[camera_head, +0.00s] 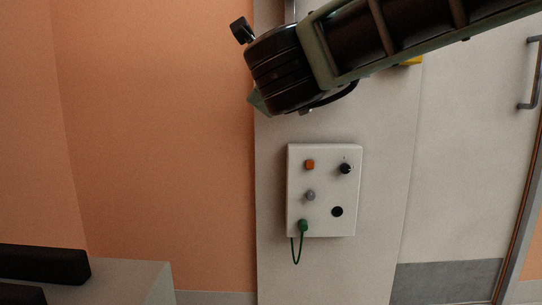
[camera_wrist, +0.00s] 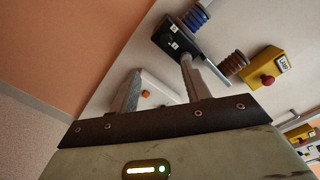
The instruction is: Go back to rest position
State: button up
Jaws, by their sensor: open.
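My gripper (camera_wrist: 160,68) shows in the wrist view with its two fingers apart and nothing held between them. A white panel (camera_wrist: 160,84) with an orange button lies beyond the fingers, partly hidden by them. In the head view my arm reaches in from the upper right and ends in a dark wrist joint above the white control panel (camera_head: 325,215). The fingers cannot be made out in that view. The panel carries an orange square button (camera_head: 310,165), a black knob (camera_head: 345,168), a grey knob (camera_head: 310,195), a black round part (camera_head: 337,211) and a green plug with a looped cord (camera_head: 303,226).
The wrist view shows a black box (camera_wrist: 170,40) close by the right finger, coiled parts (camera_wrist: 234,64), and a yellow box with a red button (camera_wrist: 270,78). In the head view a door handle (camera_head: 525,103) is at right and a grey surface (camera_head: 125,282) at lower left.

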jog(key=s+a+f+n+g+y+p, duration=0.2)
jog(key=s+a+f+n+g+y, duration=0.35)
jog(key=n, duration=0.75)
jog(key=s+d+f+n+g+y, duration=0.1)
jog(key=s+f+n+g, duration=0.2)
jog(key=s+f+n, duration=0.4)
jog(key=s+d+f+n+g, duration=0.1)
jog(key=s+f+n+g, duration=0.35)
jog(key=f, duration=0.45)
jog(key=s+d+f+n+g+h+p, duration=0.2)
jog(key=s+d+f+n+g+h, duration=0.55)
jog(key=s+d, duration=0.8)
notch_tip(320, 180, up, 35)
jog(key=w+t+y+p, duration=0.1)
jog(key=t+p, duration=0.1)
jog(key=p, duration=3.6)
jog(key=shift+r+n, duration=0.2)
jog(key=shift+n, duration=0.1)
jog(key=shift+t, duration=0.25)
